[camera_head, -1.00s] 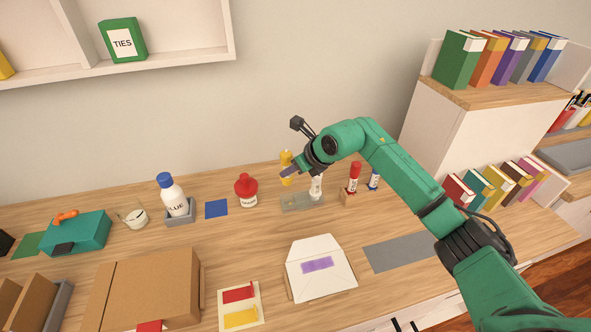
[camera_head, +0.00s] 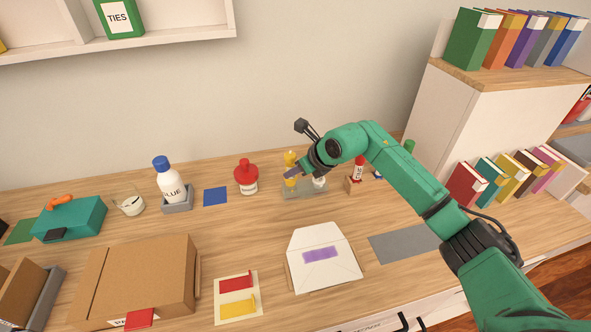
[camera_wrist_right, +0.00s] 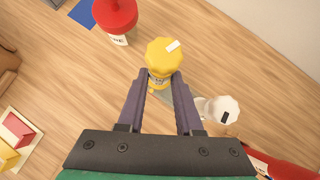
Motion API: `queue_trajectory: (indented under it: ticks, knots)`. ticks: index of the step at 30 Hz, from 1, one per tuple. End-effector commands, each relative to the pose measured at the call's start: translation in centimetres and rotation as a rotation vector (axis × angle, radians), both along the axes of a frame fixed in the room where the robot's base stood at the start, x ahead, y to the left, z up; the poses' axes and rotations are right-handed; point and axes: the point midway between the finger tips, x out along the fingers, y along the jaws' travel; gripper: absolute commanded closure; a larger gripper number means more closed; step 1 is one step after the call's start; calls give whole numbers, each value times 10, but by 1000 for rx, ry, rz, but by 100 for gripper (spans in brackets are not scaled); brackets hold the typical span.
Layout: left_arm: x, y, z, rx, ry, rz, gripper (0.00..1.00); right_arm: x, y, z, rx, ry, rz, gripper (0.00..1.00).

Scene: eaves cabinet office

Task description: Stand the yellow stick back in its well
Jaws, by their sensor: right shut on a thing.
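The yellow stick (camera_head: 291,158) is upright at the left end of the grey holder (camera_head: 304,193). My right gripper (camera_head: 291,172) is shut on it, and its fingers hide part of its length. In the right wrist view the ridged yellow cap (camera_wrist_right: 163,55) shows between the tips of the two purple-grey fingers (camera_wrist_right: 158,78). The stick's lower end is at the holder, but I cannot tell whether it is inside the well. A white stick (camera_head: 319,182) stands in the holder to its right, partly behind my gripper. My left gripper is not in view.
A red-capped bottle (camera_head: 246,177) stands just left of the holder. A red stick (camera_head: 357,169) in a wooden block stands to the right. An envelope (camera_head: 322,259) lies in front, with a grey mat (camera_head: 405,243) beside it. Bare table lies between holder and envelope.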

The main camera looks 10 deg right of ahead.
Motion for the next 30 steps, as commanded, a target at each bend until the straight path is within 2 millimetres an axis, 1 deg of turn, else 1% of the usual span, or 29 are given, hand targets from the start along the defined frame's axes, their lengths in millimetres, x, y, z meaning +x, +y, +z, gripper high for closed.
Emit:
queue_trajectory:
  ticks: [6, 30]
  knots:
    - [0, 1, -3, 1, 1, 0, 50, 0, 0, -1, 0, 0, 0, 100]
    - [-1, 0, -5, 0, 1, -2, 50, 0, 0, 0, 0, -1, 0, 100]
